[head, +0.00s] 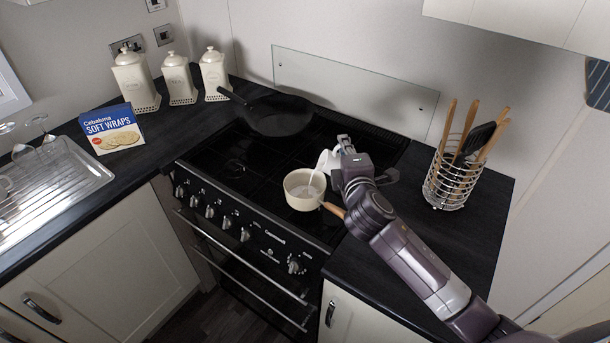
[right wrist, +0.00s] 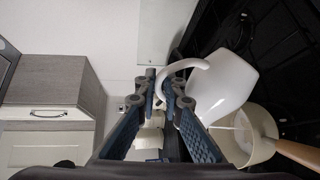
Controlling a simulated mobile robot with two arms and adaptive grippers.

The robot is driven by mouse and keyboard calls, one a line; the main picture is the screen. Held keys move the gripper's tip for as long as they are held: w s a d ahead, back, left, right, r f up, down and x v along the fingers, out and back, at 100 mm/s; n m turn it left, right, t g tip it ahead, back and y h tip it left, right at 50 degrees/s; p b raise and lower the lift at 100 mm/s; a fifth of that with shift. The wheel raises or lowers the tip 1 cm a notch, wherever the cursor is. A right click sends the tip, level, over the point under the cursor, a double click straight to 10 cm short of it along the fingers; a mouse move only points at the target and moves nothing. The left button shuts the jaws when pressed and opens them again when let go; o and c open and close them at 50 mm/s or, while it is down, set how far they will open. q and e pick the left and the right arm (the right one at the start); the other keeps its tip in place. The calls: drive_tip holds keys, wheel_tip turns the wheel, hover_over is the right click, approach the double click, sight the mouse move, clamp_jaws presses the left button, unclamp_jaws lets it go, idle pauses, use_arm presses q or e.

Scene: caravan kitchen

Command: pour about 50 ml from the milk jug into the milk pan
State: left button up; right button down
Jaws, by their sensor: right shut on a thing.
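The white milk jug (head: 326,162) is tilted to the left over the milk pan, its body partly hidden behind my right gripper (head: 350,166). A thin white stream runs from the jug down into the pan. The right gripper is shut on the jug's handle; in the right wrist view its fingers (right wrist: 163,88) close around the handle and the jug body (right wrist: 222,82) hangs to the right. The cream milk pan (head: 292,197) stands on the near part of the hob, its wooden handle pointing to the lower right; some white milk shows inside. My left gripper is not in view.
A black frying pan (head: 279,116) sits at the back of the hob. A wire utensil holder (head: 449,184) stands on the right counter. Cream canisters (head: 180,84) and a soft wraps box (head: 112,129) stand on the left counter. A glass splashback (head: 352,88) rises behind the hob.

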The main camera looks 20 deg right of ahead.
drive_tip(key=shift+w+a+r+n+p, duration=0.15)
drive_tip(key=shift+a+r+n+p, duration=0.25)
drive_tip(key=shift+n, duration=0.1)
idle(1.1)
drive_tip(key=f+m+b, duration=0.1)
drive_tip(key=d+f+b, duration=0.1)
drive_tip(key=d+f+m+b, duration=0.1)
drive_tip(key=shift+s+f+m+b, duration=0.25)
drive_tip(key=shift+s+m+b, duration=0.05)
drive_tip(key=shift+s+b, duration=0.1)
drive_tip(key=shift+s+d+f+m+b, duration=0.1)
drive_tip(key=shift+d+m+b, duration=0.25)
drive_tip(key=shift+m, duration=0.25)
drive_tip(key=shift+d+r+t+y, duration=0.15)
drive_tip(key=shift+r+t+y, duration=0.15)
drive_tip(key=shift+y, duration=0.1)
drive_tip(key=shift+s+d+m, duration=0.1)
drive_tip(key=shift+d+m, duration=0.3)
drive_tip(key=shift+m, duration=0.3)
drive_tip(key=shift+s+d+f+m, duration=0.15)
drive_tip(key=shift+d+f+m, duration=0.1)
drive_tip(key=shift+f+m, duration=0.05)
drive_tip(key=shift+d, duration=0.1)
